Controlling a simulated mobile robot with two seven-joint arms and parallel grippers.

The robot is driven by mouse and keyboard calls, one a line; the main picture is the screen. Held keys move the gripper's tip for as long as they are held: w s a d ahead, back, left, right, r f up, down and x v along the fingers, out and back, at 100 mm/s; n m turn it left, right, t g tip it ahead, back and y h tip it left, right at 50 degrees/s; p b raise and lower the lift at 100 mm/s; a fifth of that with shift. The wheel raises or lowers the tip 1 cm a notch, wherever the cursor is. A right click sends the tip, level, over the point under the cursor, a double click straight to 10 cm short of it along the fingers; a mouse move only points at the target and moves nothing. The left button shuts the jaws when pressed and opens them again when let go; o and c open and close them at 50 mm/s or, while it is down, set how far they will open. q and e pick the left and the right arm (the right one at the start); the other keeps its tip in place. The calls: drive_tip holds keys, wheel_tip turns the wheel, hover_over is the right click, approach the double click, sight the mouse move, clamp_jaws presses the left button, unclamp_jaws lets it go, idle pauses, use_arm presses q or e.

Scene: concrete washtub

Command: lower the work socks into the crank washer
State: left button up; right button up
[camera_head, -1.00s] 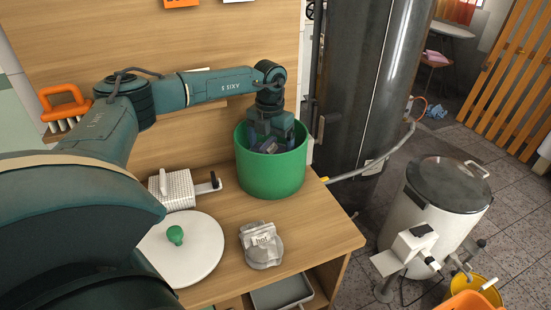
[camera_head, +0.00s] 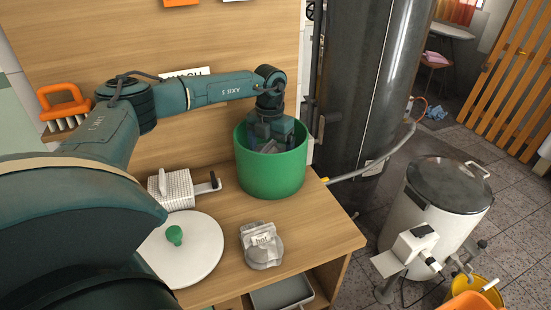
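A round green tub (camera_head: 271,176), which seems to be the crank washer, stands open on the wooden worktop near its back right. A white disc lid with a green knob (camera_head: 194,256) lies flat on the worktop to its front left. My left gripper (camera_head: 272,145) points down inside the tub's mouth, below the rim. The near wall hides the fingertips, so I cannot see whether they are open or shut. Greyish shapes show beside the gripper inside, but I cannot tell socks from fingers. My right gripper is not in view.
A white perforated box (camera_head: 172,190) with a dark handle sits left of the tub. A dark cylinder (camera_head: 367,80) rises behind right. A lidded white drum (camera_head: 432,212) stands on the floor at right.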

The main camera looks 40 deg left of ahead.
use_arm(q)
drive_tip(key=o, duration=0.7)
drive_tip(key=shift+r, duration=0.35)
wheel_tip(320, 180, up, 12)
drive_tip(key=shift+r, duration=0.25)
